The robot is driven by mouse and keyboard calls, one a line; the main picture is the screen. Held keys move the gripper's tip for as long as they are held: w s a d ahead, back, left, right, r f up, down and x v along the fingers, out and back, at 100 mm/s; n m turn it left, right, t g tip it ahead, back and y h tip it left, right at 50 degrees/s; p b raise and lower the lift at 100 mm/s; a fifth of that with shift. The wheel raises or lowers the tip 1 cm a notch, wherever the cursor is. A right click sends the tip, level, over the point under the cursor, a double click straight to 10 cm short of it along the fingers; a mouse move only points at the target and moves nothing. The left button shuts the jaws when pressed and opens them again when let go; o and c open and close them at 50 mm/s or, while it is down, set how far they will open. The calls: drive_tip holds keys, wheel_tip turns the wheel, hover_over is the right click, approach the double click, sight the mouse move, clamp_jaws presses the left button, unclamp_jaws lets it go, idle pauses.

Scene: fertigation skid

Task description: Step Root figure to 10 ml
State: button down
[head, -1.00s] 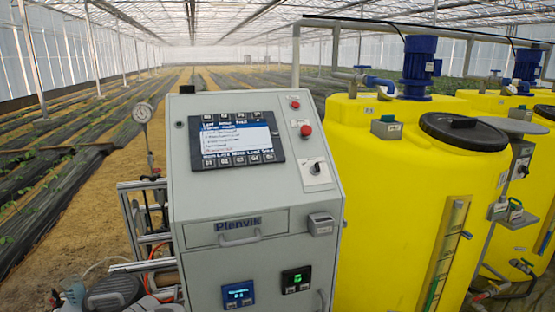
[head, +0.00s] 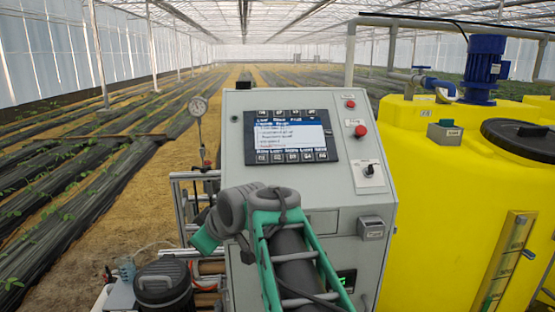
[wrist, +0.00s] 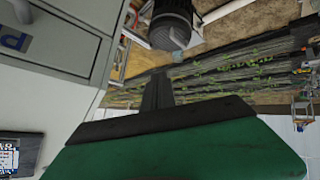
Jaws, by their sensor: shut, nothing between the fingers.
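The grey control cabinet's screen (head: 292,137) shows a blue header, a white list and rows of dark keys above and below. Its text is too small to read, so I cannot make out a Root figure. A corner of a screen shows at the lower left of the wrist view (wrist: 20,150). My gripper (wrist: 158,75) shows in the wrist view as dark, closed fingers on a green and black body, holding nothing. It is beside the cabinet front and apart from it.
Right of the screen are red buttons (head: 361,131) and a selector switch (head: 370,171). A green-digit display (head: 347,280) is partly behind my arm. A yellow tank (head: 450,220) stands right. A dark motor-like unit (head: 164,285) and a gauge (head: 198,106) are left.

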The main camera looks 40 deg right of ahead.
drive_tip(key=s+d+r+n+t+h, duration=0.2)
drive_tip(key=d+r+n+t, duration=0.4)
drive_tip(key=d+r, duration=1.5)
drive_tip(key=shift+s+d+r+n+t, duration=0.15)
drive_tip(key=shift+s+d+n+t, duration=0.35)
drive_tip(key=shift+d+n, duration=0.5)
drive_tip(key=shift+s+a, duration=0.1)
drive_tip(key=shift+a, duration=0.05)
drive_tip(key=b, duration=0.2)
approach(269, 151)
drive_tip(key=w, duration=0.3)
drive_tip(key=shift+a+r, duration=0.1)
drive_tip(key=shift+r, duration=0.25)
drive_tip(key=shift+w+f, duration=0.2)
drive_tip(key=shift+w, duration=0.05)
drive_tip(key=shift+f, duration=0.1)
drive_tip(key=shift+w+d+f+b, duration=0.25)
drive_tip(key=shift+d+b, duration=0.1)
drive_tip(key=shift+b, duration=0.15)
